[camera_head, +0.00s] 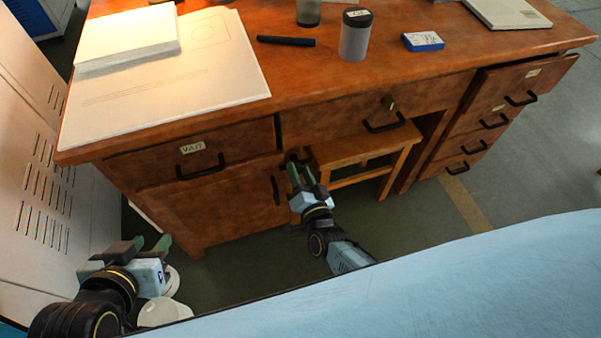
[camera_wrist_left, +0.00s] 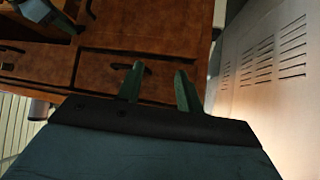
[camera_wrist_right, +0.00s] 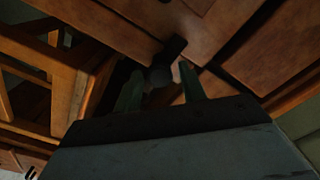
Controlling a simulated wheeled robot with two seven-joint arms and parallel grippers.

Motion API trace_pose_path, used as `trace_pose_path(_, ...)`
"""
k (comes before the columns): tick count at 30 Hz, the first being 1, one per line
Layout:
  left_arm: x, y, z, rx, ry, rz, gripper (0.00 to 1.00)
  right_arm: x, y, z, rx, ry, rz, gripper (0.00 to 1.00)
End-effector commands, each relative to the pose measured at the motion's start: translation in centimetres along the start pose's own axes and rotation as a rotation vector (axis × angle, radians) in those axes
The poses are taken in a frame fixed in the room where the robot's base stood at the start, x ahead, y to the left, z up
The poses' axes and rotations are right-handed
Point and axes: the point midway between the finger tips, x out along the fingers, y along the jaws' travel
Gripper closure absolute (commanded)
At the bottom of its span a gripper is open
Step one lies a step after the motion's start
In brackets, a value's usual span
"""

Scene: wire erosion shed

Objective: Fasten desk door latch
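The wooden desk door (camera_head: 218,205) is at the desk's lower left, below a labelled drawer, with a dark upright handle (camera_head: 276,190) near its right edge. It looks closed or nearly so. A small dark latch (camera_head: 295,157) sits at its upper right corner; it also shows in the right wrist view (camera_wrist_right: 165,67). My right gripper (camera_head: 305,166) is open at the latch, its green fingertips on either side of the latch in the right wrist view; contact cannot be told. My left gripper (camera_head: 146,243) is open and empty, low and left of the desk.
A wooden stool (camera_head: 365,150) stands under the desk, close to my right gripper. Grey lockers (camera_head: 38,170) stand close on the left. White round objects (camera_head: 165,312) lie beside my left gripper. Papers and a cup (camera_head: 355,38) are on the desktop.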

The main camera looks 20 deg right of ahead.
Motion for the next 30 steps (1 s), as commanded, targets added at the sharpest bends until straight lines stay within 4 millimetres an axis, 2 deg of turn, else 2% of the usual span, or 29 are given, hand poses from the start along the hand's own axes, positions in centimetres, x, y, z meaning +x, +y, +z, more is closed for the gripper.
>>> trace_pose_path(13,-0.1,0.0,0.2,0.000,-0.016,0.000,0.64,-0.4,0.0,0.0,0.001,-0.001,0.001,0.51)
trace_pose_path(17,-0.6,-0.4,1.9,-0.004,-0.116,-0.010,0.64,-1.6,0.0,0.0,0.001,-0.002,0.002,0.51)
trace_pose_path(23,-2.1,-1.0,5.5,-0.011,-0.323,-0.025,0.64,-4.4,-0.1,-0.1,0.000,-0.003,0.001,0.51)
trace_pose_path(26,-3.2,-1.4,7.3,-0.016,-0.432,-0.034,0.64,-6.0,-0.1,-0.1,0.000,-0.004,0.002,0.51)
trace_pose_path(29,-4.2,-1.8,9.3,-0.021,-0.552,-0.043,0.64,-8.5,-0.1,-0.1,0.002,-0.004,0.003,0.51)
trace_pose_path(30,-3.6,-1.9,9.7,-0.018,-0.556,-0.045,0.64,-9.3,-0.1,-0.1,0.001,-0.003,0.003,0.51)
